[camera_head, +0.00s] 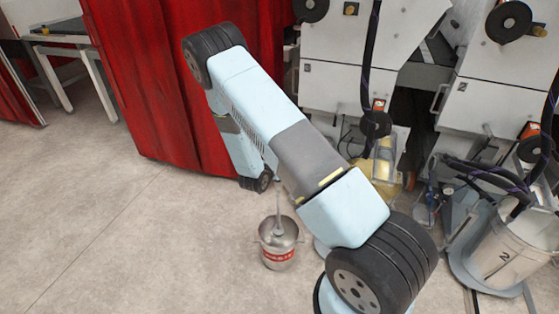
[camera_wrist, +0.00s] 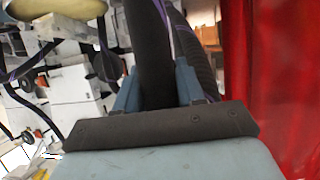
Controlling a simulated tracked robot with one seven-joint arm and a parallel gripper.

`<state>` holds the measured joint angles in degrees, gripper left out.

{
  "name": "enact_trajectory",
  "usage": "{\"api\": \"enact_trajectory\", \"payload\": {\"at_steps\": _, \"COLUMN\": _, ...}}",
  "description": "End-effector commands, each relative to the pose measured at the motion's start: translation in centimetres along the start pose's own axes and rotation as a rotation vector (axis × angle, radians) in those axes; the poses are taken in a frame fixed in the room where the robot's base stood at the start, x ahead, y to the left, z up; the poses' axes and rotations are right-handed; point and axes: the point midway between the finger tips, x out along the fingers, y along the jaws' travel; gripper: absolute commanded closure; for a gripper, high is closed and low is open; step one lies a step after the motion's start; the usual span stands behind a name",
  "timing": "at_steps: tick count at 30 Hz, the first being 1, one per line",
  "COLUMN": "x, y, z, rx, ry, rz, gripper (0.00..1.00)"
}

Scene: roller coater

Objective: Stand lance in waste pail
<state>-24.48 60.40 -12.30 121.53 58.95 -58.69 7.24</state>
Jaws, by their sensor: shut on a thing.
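The waste pail (camera_head: 280,262) is a small metal pail with a red label, upright on the floor in the head view. A thin grey rod, which looks like the lance (camera_head: 279,214), stands in the pail's mouth, nearly upright; its top end is hidden behind my arm. My gripper is hidden behind my arm in the head view. In the wrist view my gripper (camera_wrist: 157,92) has its blue-grey fingers on both sides of a thick dark shaft, seemingly part of the lance. Whether the rod touches the pail's bottom cannot be told.
A red curtain (camera_head: 180,110) stands behind my arm. White coater cabinets (camera_head: 325,85) with black hoses (camera_head: 369,60) are at the right. A larger bucket (camera_head: 500,250) marked 2 stands at the lower right. The floor (camera_head: 130,230) left of the pail is clear.

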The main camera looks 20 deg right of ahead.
Motion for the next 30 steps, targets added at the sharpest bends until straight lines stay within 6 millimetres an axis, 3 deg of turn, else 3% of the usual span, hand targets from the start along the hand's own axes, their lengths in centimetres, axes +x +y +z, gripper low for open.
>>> {"api": "enact_trajectory", "payload": {"at_steps": 30, "x": 3.7, "y": 0.0, "z": 8.8, "rx": -0.001, "ry": 0.001, "rz": 0.000, "gripper": 1.00}}
